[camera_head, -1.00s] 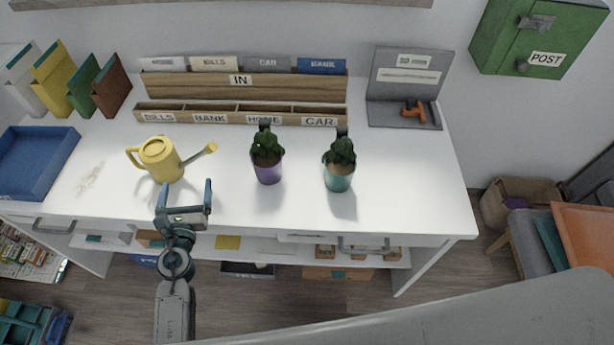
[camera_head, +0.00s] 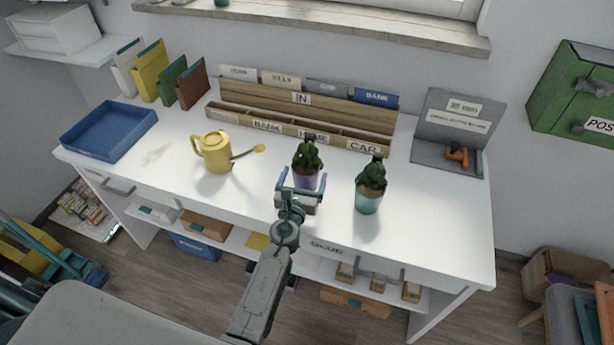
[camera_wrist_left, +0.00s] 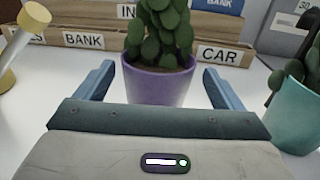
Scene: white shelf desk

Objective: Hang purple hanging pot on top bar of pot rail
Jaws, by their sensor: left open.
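The purple hanging pot (camera_head: 306,179) holds a green cactus-like plant and stands upright on the white desk. A dark hook shows above its plant in the head view. My left gripper (camera_head: 300,186) is open, with its fingers to either side of the pot's near part. In the left wrist view the purple pot (camera_wrist_left: 158,86) stands centred between the open fingers of the left gripper (camera_wrist_left: 158,84), with a gap on both sides. A teal pot (camera_head: 367,203) with a similar plant stands to the right. I see no pot rail. My right gripper is out of view.
A yellow watering can (camera_head: 215,153) stands left of the purple pot, its spout pointing toward it. A wooden letter sorter (camera_head: 300,119) is behind. A blue tray (camera_head: 108,132) is at the desk's left. A grey board (camera_head: 450,132) stands at the right. Front desk space is clear.

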